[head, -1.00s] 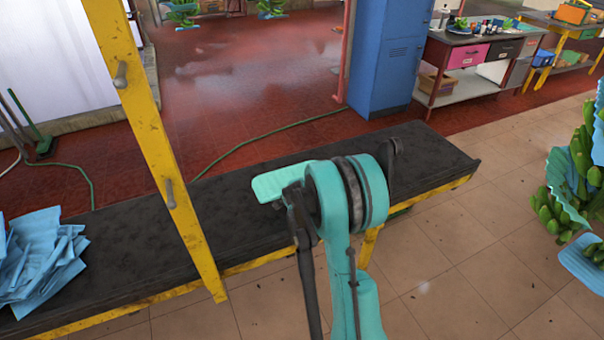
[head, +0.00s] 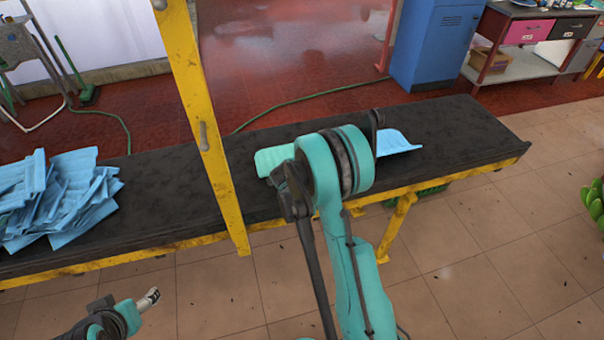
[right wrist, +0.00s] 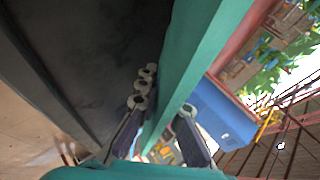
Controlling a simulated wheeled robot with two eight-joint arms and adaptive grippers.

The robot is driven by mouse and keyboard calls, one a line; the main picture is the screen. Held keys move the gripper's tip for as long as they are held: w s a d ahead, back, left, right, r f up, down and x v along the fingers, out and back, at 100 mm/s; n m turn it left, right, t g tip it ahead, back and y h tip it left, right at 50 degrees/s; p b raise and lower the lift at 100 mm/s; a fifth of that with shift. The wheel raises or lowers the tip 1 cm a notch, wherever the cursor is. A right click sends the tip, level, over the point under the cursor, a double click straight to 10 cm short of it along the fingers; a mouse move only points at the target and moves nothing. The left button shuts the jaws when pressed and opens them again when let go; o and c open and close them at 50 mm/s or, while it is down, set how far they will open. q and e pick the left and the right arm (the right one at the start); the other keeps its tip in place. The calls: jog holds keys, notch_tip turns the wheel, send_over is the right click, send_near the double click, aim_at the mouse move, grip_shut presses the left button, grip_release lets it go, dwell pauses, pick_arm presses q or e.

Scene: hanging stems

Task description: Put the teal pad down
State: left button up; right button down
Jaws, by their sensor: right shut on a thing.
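The teal pad (head: 275,158) shows as a pale green edge left of my right arm, at the bench in the head view. In the right wrist view the pad (right wrist: 205,55) is a long green strip rising from between the fingers of my right gripper (right wrist: 165,120), which is shut on it. The head view hides this gripper behind my arm. A light blue curved sheet (head: 398,142) shows right of the arm; I cannot tell whether it is part of the pad. My left gripper (head: 148,299) is low at the left, away from the bench, its opening unclear.
The long black bench (head: 455,138) has free surface at right. A heap of blue sheets (head: 60,200) lies on its left part. A yellow post (head: 200,120) stands at the bench's front edge. A blue cabinet (head: 432,45) is behind.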

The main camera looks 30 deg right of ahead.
notch_tip(320, 180, down, 3)
jog(key=shift+r+b, duration=0.15)
jog(key=shift+b, duration=0.3)
jog(key=shift+r, duration=0.15)
jog(key=shift+f, duration=0.2)
jog(key=c, duration=1.7)
grip_release()
jog(key=shift+r, duration=0.1)
